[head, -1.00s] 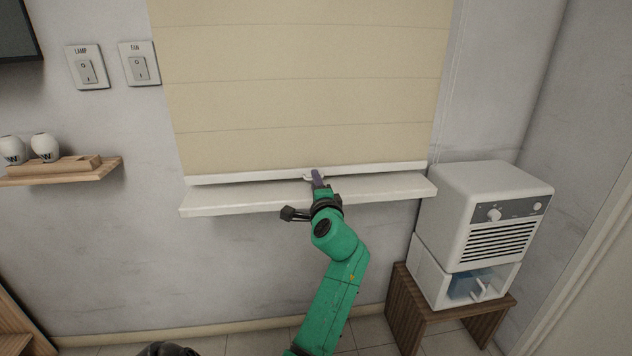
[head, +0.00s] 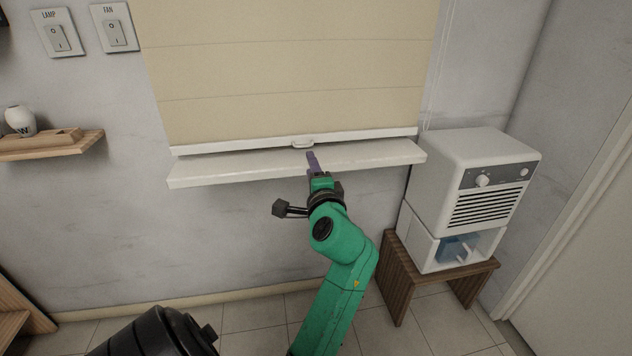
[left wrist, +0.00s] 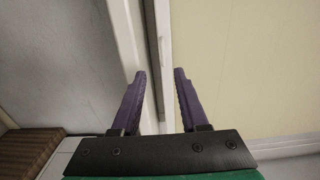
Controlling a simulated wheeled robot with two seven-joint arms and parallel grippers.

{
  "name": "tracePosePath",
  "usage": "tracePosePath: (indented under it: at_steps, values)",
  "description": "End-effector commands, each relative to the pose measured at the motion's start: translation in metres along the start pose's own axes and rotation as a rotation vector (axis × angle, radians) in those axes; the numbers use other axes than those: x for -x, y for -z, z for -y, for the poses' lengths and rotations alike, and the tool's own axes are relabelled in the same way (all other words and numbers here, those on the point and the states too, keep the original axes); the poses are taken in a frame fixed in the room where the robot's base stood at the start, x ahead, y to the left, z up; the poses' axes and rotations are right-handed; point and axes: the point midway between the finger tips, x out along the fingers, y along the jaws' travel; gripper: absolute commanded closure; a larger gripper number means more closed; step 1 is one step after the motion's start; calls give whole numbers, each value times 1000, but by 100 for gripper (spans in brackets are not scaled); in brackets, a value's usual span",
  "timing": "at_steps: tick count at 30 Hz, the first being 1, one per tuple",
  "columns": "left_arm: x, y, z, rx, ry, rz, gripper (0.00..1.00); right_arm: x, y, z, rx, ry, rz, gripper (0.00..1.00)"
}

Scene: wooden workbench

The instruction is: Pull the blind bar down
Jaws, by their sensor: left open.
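The cream blind (head: 290,60) hangs down to a white blind bar (head: 230,147) along its bottom edge, just above the white sill (head: 220,172). A small white handle (head: 303,143) sits at the middle of the bar. My left gripper (head: 311,157) has purple fingers and is just below the handle, in front of the sill, apart from the handle in the picture. In the left wrist view the left gripper (left wrist: 160,73) is open with nothing between its fingertips. The blind (left wrist: 235,70) fills the right side there, and the pale bar (left wrist: 164,90) runs upright beyond the fingers. My right gripper is not seen.
A white cooler (head: 480,185) stands on a wooden stool (head: 395,275) to the right. A wooden shelf (head: 55,147) with a white cup (head: 20,120) is on the left wall. Lamp (head: 57,33) and fan (head: 115,27) switches are above it.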

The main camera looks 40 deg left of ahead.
Motion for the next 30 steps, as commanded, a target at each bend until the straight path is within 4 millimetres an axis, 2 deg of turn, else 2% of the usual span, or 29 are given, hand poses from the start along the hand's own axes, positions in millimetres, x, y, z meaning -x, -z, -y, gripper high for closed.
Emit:
tracePosePath:
  at_steps: [4,9,26,28,29,30]
  values:
    - [35,0,-3,0,-4,-2,56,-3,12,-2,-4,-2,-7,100]
    - [53,0,-2,-1,-3,0,56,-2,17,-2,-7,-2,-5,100]
    - [53,2,-3,-2,-5,-5,56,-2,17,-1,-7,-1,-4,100]
    - [51,13,-15,-6,-24,-37,56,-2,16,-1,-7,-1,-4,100]
    - [49,22,-26,-9,-43,-61,56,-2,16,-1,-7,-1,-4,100]
    - [47,37,-45,-13,-76,-104,56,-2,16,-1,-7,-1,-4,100]
